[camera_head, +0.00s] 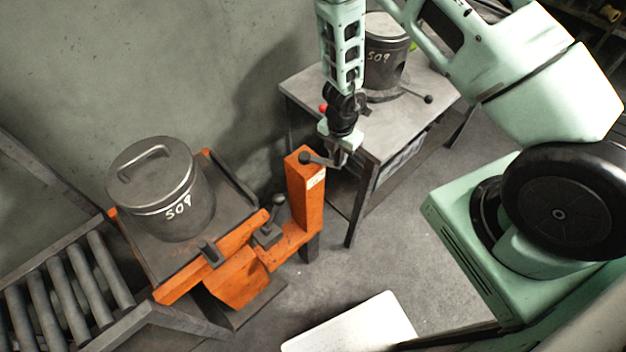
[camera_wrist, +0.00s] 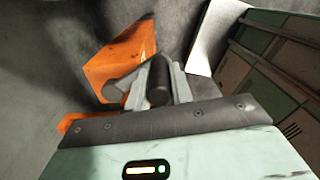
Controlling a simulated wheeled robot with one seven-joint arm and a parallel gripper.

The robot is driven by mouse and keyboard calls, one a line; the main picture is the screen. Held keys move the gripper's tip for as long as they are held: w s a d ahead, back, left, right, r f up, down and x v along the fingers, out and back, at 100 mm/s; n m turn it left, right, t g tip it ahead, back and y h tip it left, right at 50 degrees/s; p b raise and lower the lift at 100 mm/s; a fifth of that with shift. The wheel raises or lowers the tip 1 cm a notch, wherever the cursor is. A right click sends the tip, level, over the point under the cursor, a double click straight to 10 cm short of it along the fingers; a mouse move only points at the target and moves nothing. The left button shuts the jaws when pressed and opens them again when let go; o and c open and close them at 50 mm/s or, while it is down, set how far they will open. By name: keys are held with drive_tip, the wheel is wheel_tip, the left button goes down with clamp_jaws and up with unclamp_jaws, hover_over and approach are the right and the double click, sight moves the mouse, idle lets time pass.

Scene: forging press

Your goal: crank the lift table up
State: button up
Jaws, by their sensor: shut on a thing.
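The orange lift table (camera_head: 232,245) stands at the lower left, with a dark pot-like die marked 509 (camera_head: 155,190) on its dark top. An orange post (camera_head: 305,195) rises at its right end, and the crank (camera_head: 318,160) sits at the top of this post. My gripper (camera_head: 338,158) is at the crank, pointing down. In the wrist view my gripper (camera_wrist: 158,88) is shut on the dark crank handle (camera_wrist: 159,80), with the orange post (camera_wrist: 120,60) just behind it.
A roller conveyor (camera_head: 70,285) adjoins the lift table at the left. A grey table (camera_head: 300,88) behind my gripper carries a second dark 509 pot (camera_head: 385,65) and a lever with a dark knob (camera_head: 428,99). A white panel (camera_head: 350,325) lies at the front. Open floor lies between.

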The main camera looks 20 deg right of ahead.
drive_tip(key=shift+s+a+f, duration=0.1)
drive_tip(key=shift+s, duration=0.2)
drive_tip(key=o, duration=0.9)
drive_tip(key=shift+w, duration=0.1)
wheel_tip(320, 180, up, 4)
drive_tip(key=p, duration=0.3)
drive_tip(key=shift+f, duration=0.15)
drive_tip(key=shift+w+r+p, duration=0.1)
drive_tip(key=shift+r+p, duration=0.3)
drive_tip(key=shift+r, duration=1.85)
